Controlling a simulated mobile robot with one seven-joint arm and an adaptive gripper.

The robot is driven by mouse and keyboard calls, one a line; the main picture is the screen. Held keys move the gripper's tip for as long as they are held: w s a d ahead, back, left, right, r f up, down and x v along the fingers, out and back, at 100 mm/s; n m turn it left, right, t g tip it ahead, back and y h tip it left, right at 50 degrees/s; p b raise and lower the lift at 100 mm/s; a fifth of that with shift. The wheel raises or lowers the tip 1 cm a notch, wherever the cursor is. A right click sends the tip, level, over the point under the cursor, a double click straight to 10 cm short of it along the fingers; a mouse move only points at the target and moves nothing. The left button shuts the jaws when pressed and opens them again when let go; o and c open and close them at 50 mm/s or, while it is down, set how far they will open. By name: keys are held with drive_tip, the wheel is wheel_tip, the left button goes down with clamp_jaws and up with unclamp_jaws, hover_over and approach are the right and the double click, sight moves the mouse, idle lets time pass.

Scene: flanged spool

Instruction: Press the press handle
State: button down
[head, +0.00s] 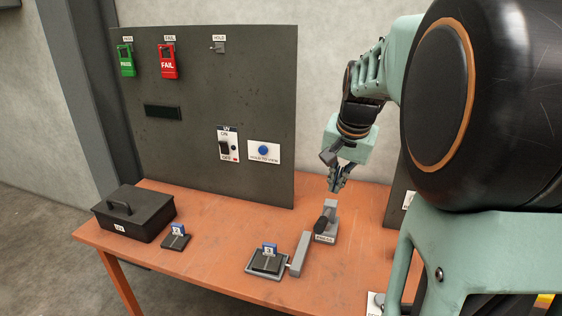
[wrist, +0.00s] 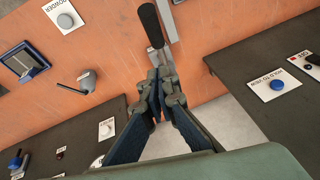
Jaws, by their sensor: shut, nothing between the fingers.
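The press is a small grey stand (head: 331,208) with a label on its front, on the orange table right of centre in the head view. Its black press handle (head: 321,224) angles down toward the front left. In the wrist view the black handle (wrist: 151,25) and part of the grey stand (wrist: 172,32) show at the top, just beyond my fingertips. My gripper (head: 338,188) is shut and empty, pointing down just above the top of the stand. Its closed fingers (wrist: 158,82) also show in the wrist view. I cannot tell whether they touch the press.
A grey tray (head: 251,273) with a dark block and blue tag lies left of the press, beside a grey bar (head: 300,254). A black lidded box (head: 135,212) and small dark stand (head: 175,242) are farther left. A dark panel (head: 205,90) with switches stands behind.

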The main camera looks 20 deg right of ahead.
hover_over(324, 219)
drive_tip(key=d, duration=0.2)
wheel_tip(324, 219, down, 6)
drive_tip(key=shift+s+a+f, duration=0.4)
drive_tip(key=shift+a+f, duration=0.35)
drive_tip(key=shift+a, duration=0.1)
drive_tip(key=shift+s+a+f+b, duration=0.2)
drive_tip(key=shift+f+b, duration=0.1)
drive_tip(key=shift+f, duration=0.25)
drive_tip(key=shift+a+f, duration=0.1)
drive_tip(key=shift+f, duration=0.1)
